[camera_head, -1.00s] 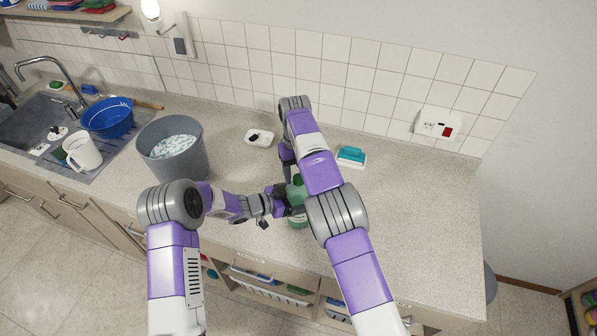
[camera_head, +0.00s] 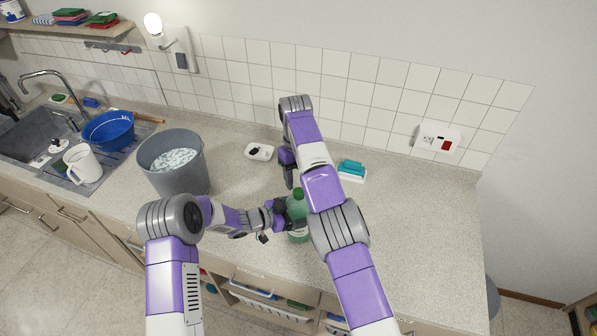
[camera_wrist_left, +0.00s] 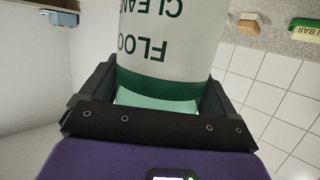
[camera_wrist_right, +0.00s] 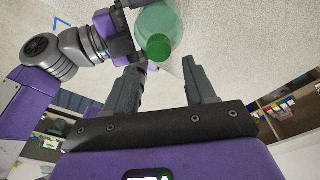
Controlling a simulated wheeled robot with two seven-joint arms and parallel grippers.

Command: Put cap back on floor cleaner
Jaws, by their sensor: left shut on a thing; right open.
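The green floor cleaner bottle (camera_head: 299,225) stands upright at the counter's front, partly covered by my right arm. Its label reads upside down in the left wrist view (camera_wrist_left: 160,40). My left gripper (camera_head: 281,214) is shut around the bottle's body from the left. A green cap (camera_head: 298,193) shows at the bottle's top; in the right wrist view the cap (camera_wrist_right: 158,47) appears over the bottle's mouth, but I cannot tell whether it is screwed down. My right gripper (camera_wrist_right: 162,64) is open and empty, with its fingertips near the cap and apart from it.
A grey bucket (camera_head: 196,180) with foamy contents stands left of the bottle. A white dish (camera_head: 268,154) with a dark item and a blue sponge (camera_head: 351,167) lie behind. A blue basin (camera_head: 108,131) and white jug (camera_head: 82,164) are by the sink. The counter's right side is clear.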

